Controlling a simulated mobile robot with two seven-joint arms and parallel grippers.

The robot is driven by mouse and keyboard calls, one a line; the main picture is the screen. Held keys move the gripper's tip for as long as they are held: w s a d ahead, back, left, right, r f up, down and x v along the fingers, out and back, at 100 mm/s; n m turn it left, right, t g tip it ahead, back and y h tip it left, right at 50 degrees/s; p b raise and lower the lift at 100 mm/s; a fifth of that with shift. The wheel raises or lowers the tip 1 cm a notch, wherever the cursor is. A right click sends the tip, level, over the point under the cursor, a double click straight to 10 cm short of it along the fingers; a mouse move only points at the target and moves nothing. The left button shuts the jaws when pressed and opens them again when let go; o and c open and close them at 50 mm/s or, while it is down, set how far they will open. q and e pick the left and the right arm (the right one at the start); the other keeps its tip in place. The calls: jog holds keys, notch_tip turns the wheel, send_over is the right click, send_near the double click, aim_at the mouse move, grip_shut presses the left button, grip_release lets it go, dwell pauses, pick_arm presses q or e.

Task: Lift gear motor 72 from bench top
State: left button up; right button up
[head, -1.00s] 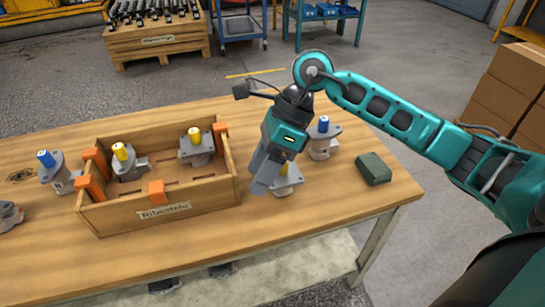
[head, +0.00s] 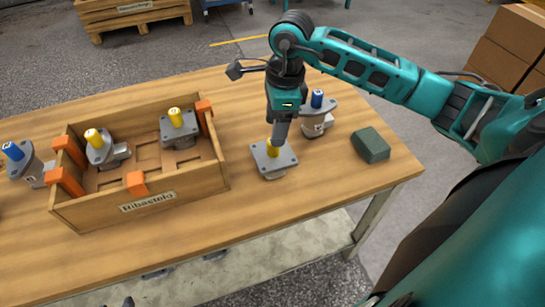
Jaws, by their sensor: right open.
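A grey gear motor with a yellow shaft (head: 274,160) stands upright on the bench top (head: 270,220), right of the wooden crate. I cannot read a number on it. My right gripper (head: 277,141) points straight down over this motor, with its fingers at the yellow shaft. It is open; the fingers show edge-on, so I cannot tell whether they touch the shaft. My left gripper is not in view.
A grey motor with a blue shaft (head: 316,118) stands close behind on the right. A dark green block (head: 371,145) lies further right. The wooden crate (head: 190,195) on the left holds two yellow-shafted motors. Another blue-shafted motor (head: 30,165) stands left of it.

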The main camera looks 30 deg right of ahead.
aim_at(272, 154)
jog(key=f, duration=0.5)
jog(key=shift+a+f, duration=0.1)
jog(key=shift+a, duration=0.3)
grip_shut()
dwell(1.0)
